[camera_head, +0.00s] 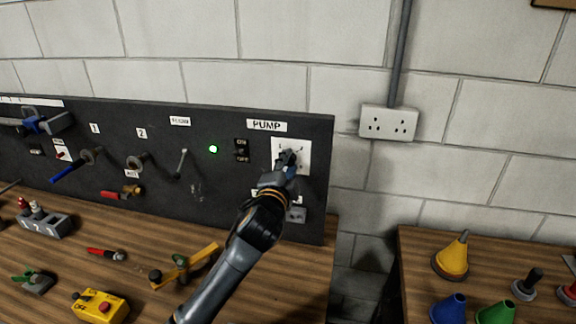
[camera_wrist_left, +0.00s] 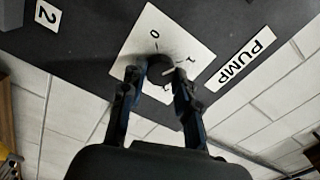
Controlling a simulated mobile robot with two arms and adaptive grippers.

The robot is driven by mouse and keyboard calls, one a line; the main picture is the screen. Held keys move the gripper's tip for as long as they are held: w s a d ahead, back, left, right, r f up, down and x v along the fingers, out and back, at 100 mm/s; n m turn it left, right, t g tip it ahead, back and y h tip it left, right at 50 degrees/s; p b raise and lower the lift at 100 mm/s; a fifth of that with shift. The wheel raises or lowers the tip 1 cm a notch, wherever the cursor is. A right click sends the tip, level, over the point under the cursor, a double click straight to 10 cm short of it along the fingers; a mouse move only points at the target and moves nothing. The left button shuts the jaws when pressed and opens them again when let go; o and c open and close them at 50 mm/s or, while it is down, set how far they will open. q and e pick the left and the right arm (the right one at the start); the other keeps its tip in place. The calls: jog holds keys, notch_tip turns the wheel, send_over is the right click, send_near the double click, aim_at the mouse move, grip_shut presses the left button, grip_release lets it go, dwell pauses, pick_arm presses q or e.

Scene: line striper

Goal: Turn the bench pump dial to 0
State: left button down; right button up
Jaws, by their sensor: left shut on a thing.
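The pump dial is a dark round knob (camera_wrist_left: 159,67) on a square white plate (camera_head: 303,145) under the PUMP label (camera_head: 266,126). In the left wrist view the plate (camera_wrist_left: 127,62) carries a 0 (camera_wrist_left: 154,34) and a 1 (camera_wrist_left: 191,59). A pale mark by the knob appears to lie towards the 1, but it is small and partly covered. My left gripper (camera_head: 288,163) reaches the plate from the front, its fingers (camera_wrist_left: 155,88) shut on either side of the knob. They hide the lower part of the scale. My right gripper is out of view.
An ON/OFF switch (camera_head: 242,150) and a lit green lamp (camera_head: 213,149) sit left of the dial. A lever (camera_head: 181,163) and valve handles stand out further left. Tools and a yellow control box (camera_head: 99,306) lie on the bench.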

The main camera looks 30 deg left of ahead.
pick_arm(q)
jog(key=shift+n+p, duration=1)
jog(key=shift+n, duration=6.1)
jog(key=c, duration=1)
grip_release()
jog(key=shift+a, duration=0.1)
